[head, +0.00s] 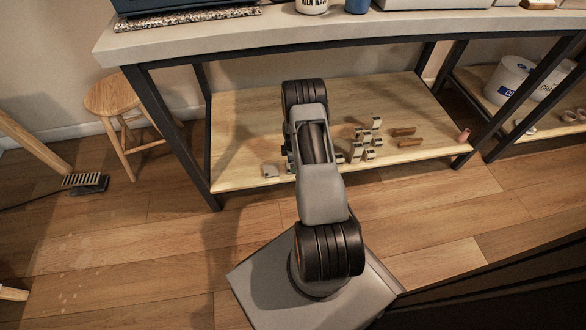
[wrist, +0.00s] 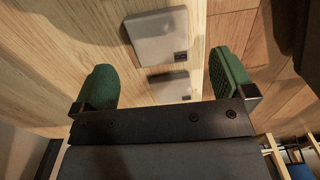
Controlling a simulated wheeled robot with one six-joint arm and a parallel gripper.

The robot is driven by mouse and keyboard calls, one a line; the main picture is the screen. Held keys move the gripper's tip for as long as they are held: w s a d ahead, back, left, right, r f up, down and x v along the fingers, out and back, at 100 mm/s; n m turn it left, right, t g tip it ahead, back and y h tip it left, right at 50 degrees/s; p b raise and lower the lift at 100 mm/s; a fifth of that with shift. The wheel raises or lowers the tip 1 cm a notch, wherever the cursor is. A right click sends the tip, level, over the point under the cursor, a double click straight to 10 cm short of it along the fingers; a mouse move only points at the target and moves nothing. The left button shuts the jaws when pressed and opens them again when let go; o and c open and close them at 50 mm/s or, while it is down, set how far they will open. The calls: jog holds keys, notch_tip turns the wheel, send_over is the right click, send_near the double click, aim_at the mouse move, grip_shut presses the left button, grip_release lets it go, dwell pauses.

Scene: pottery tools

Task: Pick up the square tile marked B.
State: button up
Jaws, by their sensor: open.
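Two grey square tiles lie on the light wooden lower shelf. In the wrist view one tile (wrist: 157,38) lies flat at the top middle, with a small dark mark at its lower right corner that I cannot read. A second tile (wrist: 168,87) lies below it, partly hidden by my gripper's body. I cannot tell which is marked B. My gripper (wrist: 163,78) is open and empty, its green fingertips on either side of the second tile in the picture. In the head view a small grey tile (head: 270,171) shows near the shelf's front edge; my arm hides most of my gripper.
The lower shelf (head: 240,115) has dark metal legs and a worktop (head: 200,38) above it. Several small metallic pieces (head: 357,152), brown bars (head: 403,132) and a pinkish cup (head: 464,135) stand right of my arm. The shelf's left part is clear. A stool (head: 113,97) stands at left.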

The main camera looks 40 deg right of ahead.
notch_tip(320, 180, down, 4)
jog(key=shift+f+b, duration=0.25)
jog(key=shift+b, duration=0.8)
jog(key=shift+c, duration=0.3)
jog(key=c, duration=1)
jog(key=shift+r, duration=0.15)
